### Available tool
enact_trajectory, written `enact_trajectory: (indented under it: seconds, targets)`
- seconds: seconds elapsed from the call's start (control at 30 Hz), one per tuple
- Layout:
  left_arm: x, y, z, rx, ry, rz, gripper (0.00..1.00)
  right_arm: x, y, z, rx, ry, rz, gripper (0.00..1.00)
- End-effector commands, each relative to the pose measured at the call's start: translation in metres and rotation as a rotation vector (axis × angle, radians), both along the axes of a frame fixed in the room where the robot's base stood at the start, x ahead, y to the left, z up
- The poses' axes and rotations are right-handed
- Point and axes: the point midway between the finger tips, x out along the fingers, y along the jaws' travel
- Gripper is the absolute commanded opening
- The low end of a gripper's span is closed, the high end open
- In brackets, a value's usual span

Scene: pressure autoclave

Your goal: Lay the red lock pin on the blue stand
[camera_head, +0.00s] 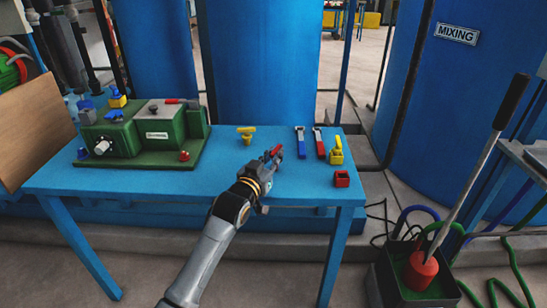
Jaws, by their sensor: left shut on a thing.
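My left gripper (271,160) reaches over the front middle of the blue table and is shut on a red piece, which looks like the red lock pin (276,151). The pin points up and to the right, and the fingers hide part of it. I cannot tell whether it touches the table. A small blue-grey block (87,116) at the back left, beside the green machine, may be the blue stand; it is too small to be sure. My right gripper is not in view.
The green machine (140,135) fills the table's left side. A yellow T-shaped piece (246,133) lies behind my gripper. Blue-handled (300,142) and red-handled (319,142) tools, a yellow stand (337,157) and a red stand (342,179) are at right.

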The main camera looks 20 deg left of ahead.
Motion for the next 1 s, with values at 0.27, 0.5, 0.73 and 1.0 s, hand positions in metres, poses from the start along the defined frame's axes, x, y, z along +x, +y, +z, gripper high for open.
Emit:
enact_trajectory:
  seconds: [0.27,0.5,0.73,1.0]
  targets:
    - [0.0,0.0,-0.003,0.0,0.001,0.0,0.16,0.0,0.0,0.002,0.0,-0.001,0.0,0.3]
    - [0.0,0.0,-0.003,0.0,0.001,0.0,0.35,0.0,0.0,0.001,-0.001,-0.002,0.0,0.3]
    - [0.0,0.0,0.003,0.0,-0.001,0.0,0.35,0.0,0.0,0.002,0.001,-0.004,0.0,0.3]
    - [-0.046,0.005,0.0,0.001,0.004,0.0,0.35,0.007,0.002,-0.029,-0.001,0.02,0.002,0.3]
